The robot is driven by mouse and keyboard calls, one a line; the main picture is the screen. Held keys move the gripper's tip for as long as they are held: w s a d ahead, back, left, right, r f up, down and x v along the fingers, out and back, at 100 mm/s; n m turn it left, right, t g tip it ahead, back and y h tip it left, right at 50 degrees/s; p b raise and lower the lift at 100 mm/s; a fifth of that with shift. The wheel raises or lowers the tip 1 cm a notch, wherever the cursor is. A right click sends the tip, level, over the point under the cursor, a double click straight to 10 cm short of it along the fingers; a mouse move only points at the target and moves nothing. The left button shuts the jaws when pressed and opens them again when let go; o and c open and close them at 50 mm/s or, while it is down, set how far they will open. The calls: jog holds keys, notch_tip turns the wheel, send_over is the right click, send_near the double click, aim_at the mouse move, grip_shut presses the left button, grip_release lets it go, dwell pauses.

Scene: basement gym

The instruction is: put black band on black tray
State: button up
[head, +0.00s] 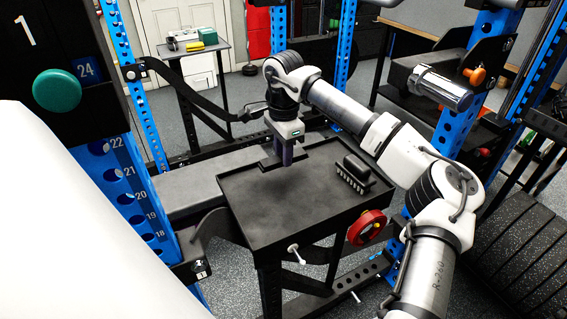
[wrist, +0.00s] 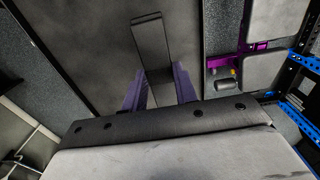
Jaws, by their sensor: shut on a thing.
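The black tray (head: 235,222) is the broad, dark, rimmed top of a stand in the middle of the head view. My gripper (head: 284,160) points down at the tray's far edge. In the wrist view, its purple fingers (wrist: 158,90) are shut on the black band (wrist: 150,42), a flat dark strip reaching out beyond the fingertips. A dark flat surface lies behind the band there. A small dark piece shows beside the fingers in the head view, probably the band. I cannot tell whether the band touches the tray.
A black ribbed object (head: 352,180) and a dark rounded piece beside it sit at the tray's right side. A red ring (head: 367,227) is by the front right corner. Blue rack posts (head: 130,190) stand around. The tray's middle and front left are clear.

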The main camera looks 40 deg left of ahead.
aim_at(283, 175)
jog(key=shift+f+p, duration=0.3)
jog(key=shift+f, duration=1.9)
jog(key=shift+f, duration=0.1)
jog(key=o, duration=1)
notch_tip(283, 175, up, 12)
jog(key=shift+r+b, duration=0.15)
jog(key=shift+b, duration=0.65)
